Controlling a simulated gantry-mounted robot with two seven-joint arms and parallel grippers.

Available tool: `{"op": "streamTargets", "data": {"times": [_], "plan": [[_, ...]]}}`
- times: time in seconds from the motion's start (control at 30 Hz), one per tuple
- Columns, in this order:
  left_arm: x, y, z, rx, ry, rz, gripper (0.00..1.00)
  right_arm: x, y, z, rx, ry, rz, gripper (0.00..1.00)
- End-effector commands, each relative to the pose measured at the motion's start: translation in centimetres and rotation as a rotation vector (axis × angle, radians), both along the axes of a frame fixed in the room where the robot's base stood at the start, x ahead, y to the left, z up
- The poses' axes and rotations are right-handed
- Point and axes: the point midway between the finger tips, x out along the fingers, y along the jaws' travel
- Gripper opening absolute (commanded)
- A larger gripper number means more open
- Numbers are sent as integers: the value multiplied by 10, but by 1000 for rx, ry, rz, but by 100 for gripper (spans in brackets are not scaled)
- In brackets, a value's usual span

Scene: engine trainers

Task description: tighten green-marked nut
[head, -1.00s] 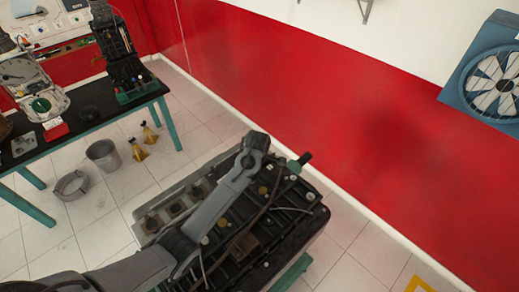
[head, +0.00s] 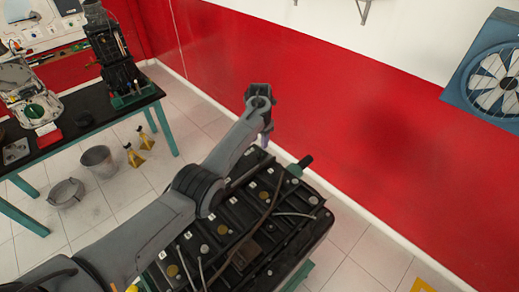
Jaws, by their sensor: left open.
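A black engine (head: 232,262) lies at the bottom centre, its top set with several round bolt or nut heads, cables and small white labels. A green-marked nut cannot be made out for sure. A teal-ended fitting (head: 300,166) sticks up at the engine's far end. My left arm reaches over the engine from the lower left and covers part of its left side. My left gripper (head: 264,143) is open and points down near the engine's far edge, left of the teal fitting. Its fingertips are small, and contact cannot be told. My right gripper is out of view.
A black-topped table (head: 82,125) with teal legs holds engine parts at the left. A grey bucket (head: 98,161), a grey ring-shaped part (head: 66,193) and yellow stands (head: 140,148) are on the tiled floor. A red-and-white wall (head: 340,110) runs behind, with a blue fan (head: 490,75).

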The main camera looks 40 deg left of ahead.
Motion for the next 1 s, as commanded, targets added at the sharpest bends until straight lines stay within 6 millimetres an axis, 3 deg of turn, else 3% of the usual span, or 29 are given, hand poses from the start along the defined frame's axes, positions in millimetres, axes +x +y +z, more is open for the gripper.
{"op": "streamTargets", "data": {"times": [0.2,0.4,0.83,1.0], "plan": [[-1,-1,-35,-2,2,-1,46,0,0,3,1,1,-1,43],[0,0,-55,0,1,-2,46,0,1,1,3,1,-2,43],[0,0,-61,0,-1,-2,46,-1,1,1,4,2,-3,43],[0,0,-61,0,-1,-2,20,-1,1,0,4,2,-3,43]]}}
